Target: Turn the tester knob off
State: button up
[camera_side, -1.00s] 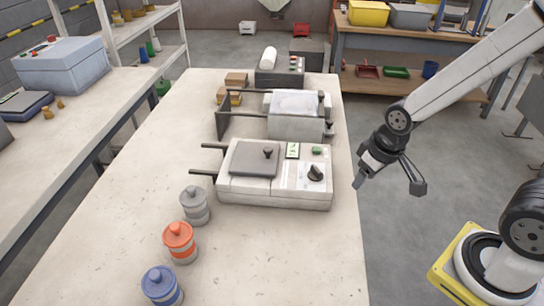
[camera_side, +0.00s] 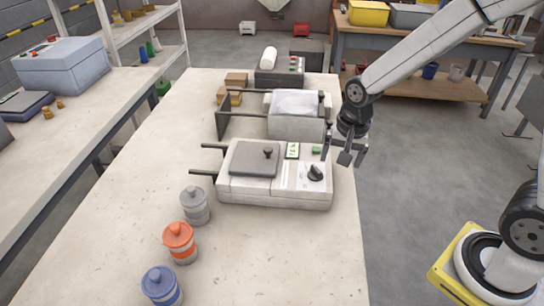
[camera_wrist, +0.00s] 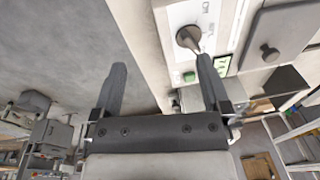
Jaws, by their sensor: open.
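The tester (camera_side: 258,190) is a white box near the table's right edge, with a grey lid (camera_side: 254,159) on top. Its dark knob (camera_side: 316,172) sits on a white panel at the tester's right end. The knob also shows at the top of the wrist view (camera_wrist: 189,38), with lettering beside it too small to read. My gripper (camera_side: 345,155) is open and empty, above and to the right of the knob, close to the table's right edge. In the wrist view my two fingers (camera_wrist: 160,80) are spread apart; the knob lies beyond them, clear of both.
A green button (camera_side: 316,150) and a small green display (camera_side: 292,150) sit by the knob. A bagging unit (camera_side: 296,122) stands behind the tester. Grey, orange and blue lidded jars (camera_side: 180,242) stand at the front left. The table's front right is bare.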

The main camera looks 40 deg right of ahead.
aim_at(316, 168)
jog(key=w+m, duration=0.2)
jog(key=m, duration=0.1)
jog(key=w+m+g, duration=0.1)
jog(key=w+m, duration=0.1)
jog(key=m, duration=0.2)
jog(key=w+m, duration=0.3)
jog(key=m, duration=0.1)
jog(key=shift+f, duration=0.2)
jog(key=shift+f, duration=3.75)
jog(key=shift+c, duration=0.2)
jog(key=c, duration=1.2)
jog(key=shift+c, duration=0.2)
